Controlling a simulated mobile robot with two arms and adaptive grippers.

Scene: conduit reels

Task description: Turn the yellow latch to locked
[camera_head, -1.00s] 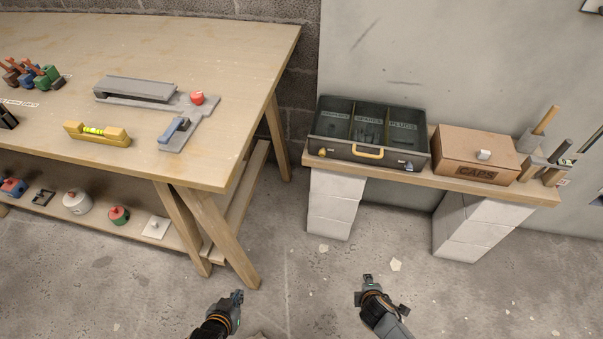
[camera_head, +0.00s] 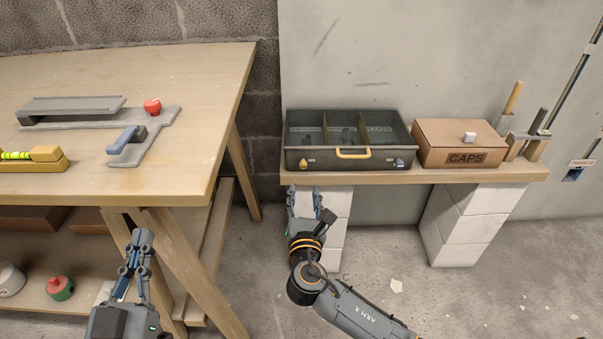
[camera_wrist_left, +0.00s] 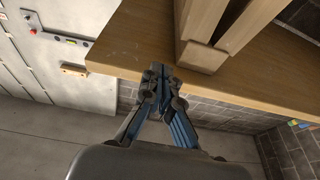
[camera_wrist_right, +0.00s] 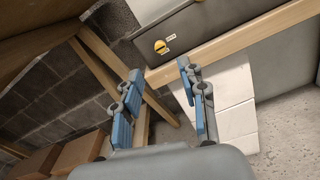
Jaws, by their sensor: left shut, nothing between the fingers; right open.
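The dark open-topped case (camera_head: 345,159) stands on the bench at the back, with a yellow handle on its front. The small round yellow latch (camera_head: 303,163) is on the left of that front. In the right wrist view the yellow latch (camera_wrist_right: 160,47) shows beyond the fingertips, with small pale label marks beside it. My right gripper (camera_head: 304,197) is open and empty, in front of and below the latch, apart from it. My left gripper (camera_head: 140,245) is shut and empty beside the workbench's right leg. The left wrist view shows its fingers (camera_wrist_left: 160,76) together.
A blue latch (camera_head: 399,163) is on the same front's right. A cardboard CAPS box (camera_head: 455,144) stands right of the case. The wooden workbench (camera_head: 200,90) fills the left, with its legs and lower shelf near my left gripper.

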